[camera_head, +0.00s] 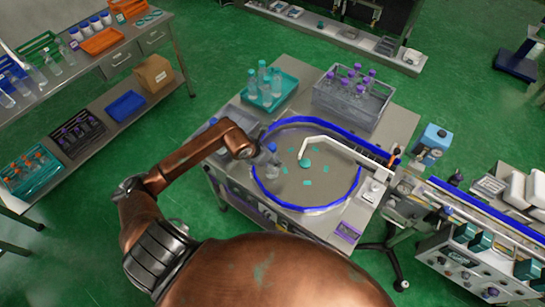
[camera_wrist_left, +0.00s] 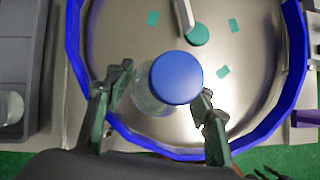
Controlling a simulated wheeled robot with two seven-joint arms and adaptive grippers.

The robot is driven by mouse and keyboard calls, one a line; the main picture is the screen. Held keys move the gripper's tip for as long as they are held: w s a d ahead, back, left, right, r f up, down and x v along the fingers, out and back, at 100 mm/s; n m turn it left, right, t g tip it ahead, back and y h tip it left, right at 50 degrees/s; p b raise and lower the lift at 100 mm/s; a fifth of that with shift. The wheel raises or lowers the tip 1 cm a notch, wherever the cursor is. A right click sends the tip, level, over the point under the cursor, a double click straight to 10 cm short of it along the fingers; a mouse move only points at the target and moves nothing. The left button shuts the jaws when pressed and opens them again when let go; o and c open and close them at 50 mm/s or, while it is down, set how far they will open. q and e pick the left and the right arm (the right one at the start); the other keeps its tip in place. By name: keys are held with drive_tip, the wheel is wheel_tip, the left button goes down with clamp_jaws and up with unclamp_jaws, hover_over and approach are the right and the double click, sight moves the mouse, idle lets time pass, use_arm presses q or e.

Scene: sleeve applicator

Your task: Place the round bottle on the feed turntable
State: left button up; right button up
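The round bottle is clear with a blue cap. In the head view the bottle (camera_head: 269,155) is at the left inner edge of the feed turntable (camera_head: 325,190), a round metal disc with a blue rim. In the left wrist view its cap (camera_wrist_left: 177,77) is between the fingers of my left gripper (camera_wrist_left: 163,92), with the turntable surface (camera_wrist_left: 110,35) below. My right gripper is not in view.
A white curved arm (camera_head: 335,148) reaches over the turntable to a teal disc (camera_head: 304,163). A teal tray (camera_head: 291,84) of bottles and a grey crate (camera_head: 370,112) of purple-capped bottles stand behind. A conveyor (camera_head: 480,206) is at right. The turntable's middle is free of bottles.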

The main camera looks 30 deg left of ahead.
use_arm(q)
drive_tip(key=o, duration=0.3)
drive_tip(key=b+v, duration=0.1)
drive_tip(key=v, duration=1.1)
drive_tip(key=shift+r, duration=0.1)
